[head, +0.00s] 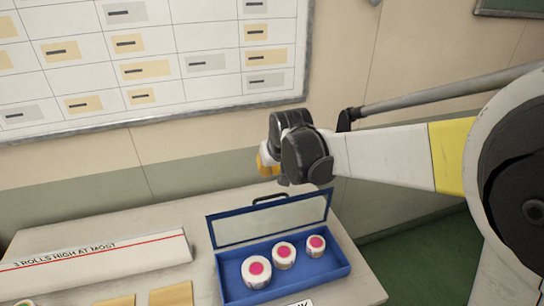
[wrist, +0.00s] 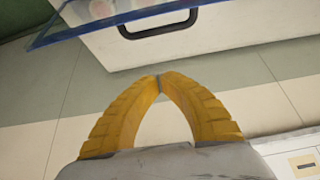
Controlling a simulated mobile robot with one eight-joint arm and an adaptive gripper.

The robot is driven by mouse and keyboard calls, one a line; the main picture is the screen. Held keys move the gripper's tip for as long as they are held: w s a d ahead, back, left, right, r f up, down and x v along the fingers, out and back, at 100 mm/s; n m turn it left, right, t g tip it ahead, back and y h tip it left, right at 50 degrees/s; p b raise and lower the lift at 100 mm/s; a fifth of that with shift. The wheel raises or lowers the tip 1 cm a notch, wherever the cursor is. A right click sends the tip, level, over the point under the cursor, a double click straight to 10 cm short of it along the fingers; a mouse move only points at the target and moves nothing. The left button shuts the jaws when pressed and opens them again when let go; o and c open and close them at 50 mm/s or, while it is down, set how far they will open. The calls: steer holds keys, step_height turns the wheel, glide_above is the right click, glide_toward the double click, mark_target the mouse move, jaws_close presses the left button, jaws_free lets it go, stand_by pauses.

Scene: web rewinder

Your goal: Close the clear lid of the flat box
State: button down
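The flat blue box (head: 282,290) sits on the pale table with its front open to view. Its clear lid (head: 268,222) has a blue frame and stands raised at the back edge. A black handle (head: 270,197) is on the lid's top edge. The lid's blue frame (wrist: 95,30) and the handle (wrist: 158,32) also show at the top of the wrist view. My gripper (head: 266,162) is above and behind the lid, apart from it. In the wrist view its yellow fingers (wrist: 159,78) meet at the tips with nothing between them.
Three white rolls with pink centres (head: 284,256) lie inside the box. A white sign bar (head: 95,262) with a red line is on the table at left, with tan cards (head: 170,294) in front. A wall chart (head: 140,60) hangs behind.

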mark_target(278, 205)
step_height(278, 205, down, 6)
steer(key=b, duration=0.3)
steer(key=shift+s, duration=0.2)
steer(key=shift+d, duration=0.1)
steer(key=s+t, duration=0.1)
steer(key=s, duration=0.1)
steer(key=s+d+t+b, duration=0.1)
steer(key=s+t, duration=0.1)
steer(key=s, duration=0.1)
steer(key=s+d+t+y+b, duration=0.1)
steer(key=s, duration=0.2)
steer(key=shift+s+d+r, duration=0.1)
steer(key=shift+d, duration=0.05)
steer(key=s+d+f+b, duration=0.3)
steer(key=s+f+b, duration=0.4)
steer(key=s+f, duration=0.5)
steer(key=shift+s+d, duration=0.4)
steer(key=shift+s, duration=0.1)
